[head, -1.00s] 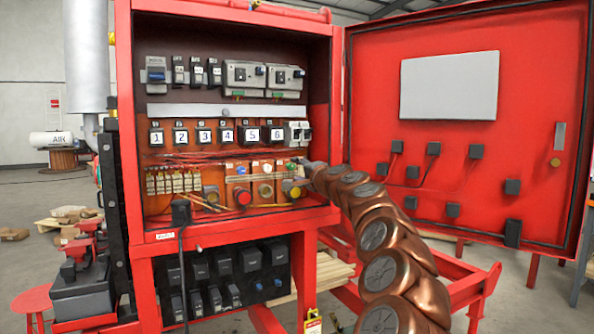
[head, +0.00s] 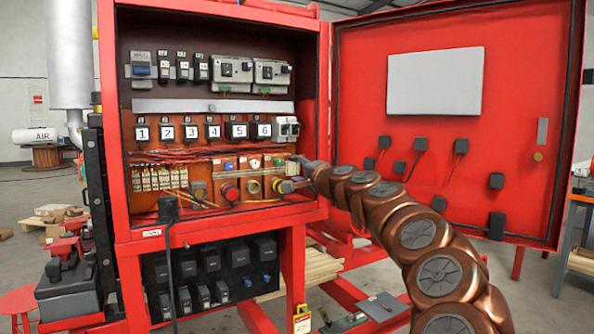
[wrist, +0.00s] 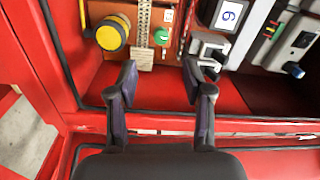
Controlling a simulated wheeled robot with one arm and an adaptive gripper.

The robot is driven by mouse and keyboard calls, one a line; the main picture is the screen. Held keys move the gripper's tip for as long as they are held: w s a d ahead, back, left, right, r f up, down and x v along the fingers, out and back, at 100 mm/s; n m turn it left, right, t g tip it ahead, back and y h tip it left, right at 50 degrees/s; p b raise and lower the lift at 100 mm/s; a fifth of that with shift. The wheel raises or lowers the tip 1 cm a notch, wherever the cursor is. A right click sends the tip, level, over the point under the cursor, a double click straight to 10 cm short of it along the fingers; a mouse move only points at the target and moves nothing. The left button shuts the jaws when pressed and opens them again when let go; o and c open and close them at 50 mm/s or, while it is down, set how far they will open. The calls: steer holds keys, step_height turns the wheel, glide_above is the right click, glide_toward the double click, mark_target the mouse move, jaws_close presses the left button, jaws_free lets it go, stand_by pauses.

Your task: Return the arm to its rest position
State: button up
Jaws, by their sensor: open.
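My copper arm reaches from the lower right into the open red cabinet (head: 110,120) in the head view. My gripper (wrist: 160,72) is open and empty in the wrist view, its two dark fingers spread apart at the cabinet's front edge. Beyond the fingers are a yellow knob (wrist: 112,35), a green button (wrist: 162,37) and a grey switch block (wrist: 208,45).
The open red door (head: 350,110) stands to the right of my arm. A row of numbered switches (head: 190,132) and red wiring (head: 210,153) lie inside. A black cable (head: 175,250) hangs in front. Red frame rails and pallets (head: 310,265) are below.

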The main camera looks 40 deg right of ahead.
stand_by(0.4)
